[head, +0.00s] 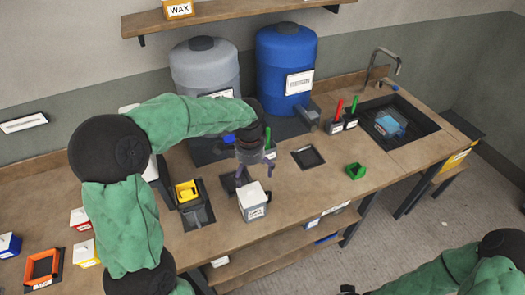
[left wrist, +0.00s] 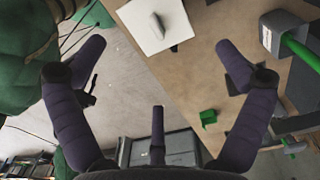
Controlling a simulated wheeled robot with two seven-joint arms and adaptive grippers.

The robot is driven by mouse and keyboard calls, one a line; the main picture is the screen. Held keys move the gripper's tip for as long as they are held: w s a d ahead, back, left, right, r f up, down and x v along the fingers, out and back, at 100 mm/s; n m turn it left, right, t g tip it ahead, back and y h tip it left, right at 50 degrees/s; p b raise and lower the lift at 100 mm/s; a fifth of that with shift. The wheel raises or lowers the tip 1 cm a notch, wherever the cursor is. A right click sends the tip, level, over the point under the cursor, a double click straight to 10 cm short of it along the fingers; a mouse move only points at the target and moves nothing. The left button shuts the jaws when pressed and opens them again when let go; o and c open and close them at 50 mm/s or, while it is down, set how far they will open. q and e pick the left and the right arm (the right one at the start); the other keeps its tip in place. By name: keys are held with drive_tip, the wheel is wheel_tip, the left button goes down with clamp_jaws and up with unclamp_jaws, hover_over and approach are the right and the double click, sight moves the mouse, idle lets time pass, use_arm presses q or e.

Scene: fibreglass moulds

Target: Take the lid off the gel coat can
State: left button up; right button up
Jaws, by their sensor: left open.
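A white square can (head: 253,213) with a small label, too small to read, stands near the front edge of the bench; I take it for the gel coat can. Its flat white lid (left wrist: 140,22) is on, and a small grey knob (left wrist: 157,24) shows on it in the left wrist view. My left gripper (head: 257,170) is open and empty, its purple fingers spread, just above and behind the can, apart from it. My right arm comes in at the bottom right; only a dark bit of what may be its gripper (head: 348,290) shows at the frame's edge.
A yellow item sits in a dark holder (head: 197,212) left of the can. A green block (head: 355,171) and a dark square tray (head: 308,157) lie to the right. Grey (head: 205,68) and blue (head: 287,62) drums stand behind. A sink (head: 392,125) is at far right.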

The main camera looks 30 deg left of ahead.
sight(251, 191)
use_arm(q)
drive_tip(key=shift+s+a+r, duration=0.1)
drive_tip(key=shift+s+r, duration=0.05)
drive_tip(key=shift+s, duration=0.05)
drive_tip(key=f, duration=0.3)
drive_tip(key=f+b, duration=0.1)
drive_tip(key=f, duration=0.4)
drive_tip(key=shift+s+f+b, duration=0.25)
drive_tip(key=shift+f+b, duration=0.05)
drive_tip(key=shift+f, duration=0.05)
drive_tip(key=shift+w+f, duration=0.1)
drive_tip(key=shift+f, duration=0.65)
drive_tip(key=c, duration=1.3)
drive_tip(key=shift+s, duration=0.25)
clamp_jaws()
